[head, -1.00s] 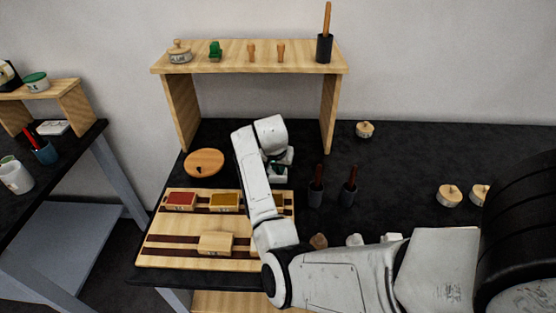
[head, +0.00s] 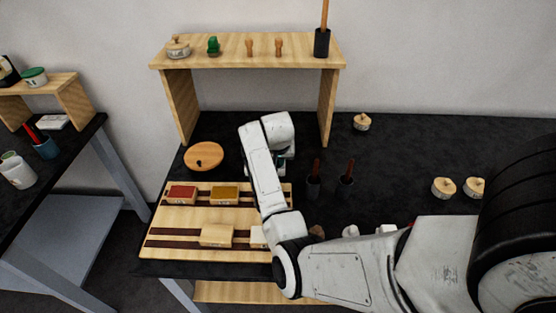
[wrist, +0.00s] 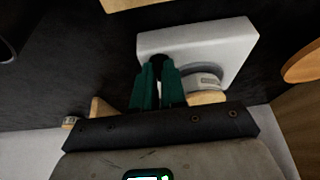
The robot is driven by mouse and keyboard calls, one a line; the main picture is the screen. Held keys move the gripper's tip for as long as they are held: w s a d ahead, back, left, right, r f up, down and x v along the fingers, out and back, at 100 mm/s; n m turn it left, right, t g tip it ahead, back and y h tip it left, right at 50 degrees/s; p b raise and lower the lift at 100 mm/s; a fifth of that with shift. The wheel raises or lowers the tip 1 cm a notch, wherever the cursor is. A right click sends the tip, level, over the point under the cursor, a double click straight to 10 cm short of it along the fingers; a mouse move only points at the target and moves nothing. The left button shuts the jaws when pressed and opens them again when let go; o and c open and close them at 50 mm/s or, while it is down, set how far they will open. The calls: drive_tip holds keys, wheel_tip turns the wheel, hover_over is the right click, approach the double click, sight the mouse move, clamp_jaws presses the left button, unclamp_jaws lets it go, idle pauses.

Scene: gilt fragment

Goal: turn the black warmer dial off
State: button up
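A white block-shaped warmer (wrist: 225,45) shows in the wrist view, with a round pot (wrist: 205,80) on it. A small black round part, which looks like the dial (wrist: 158,60), is at its side, right at the tips of my gripper (wrist: 158,72). The two dark green fingers stand close together with a narrow gap between them, one on each side of the black part. I cannot tell whether they press on it. In the head view my gripper is mostly hidden behind my wrist, and the dial cannot be seen; its setting is unclear.
A wooden shelf (head: 250,58) stands behind my wrist.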

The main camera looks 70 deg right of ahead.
drive_tip(key=shift+o, duration=0.8)
drive_tip(key=b+v, duration=0.1)
drive_tip(key=v, duration=1)
drive_tip(key=shift+d, duration=0.1)
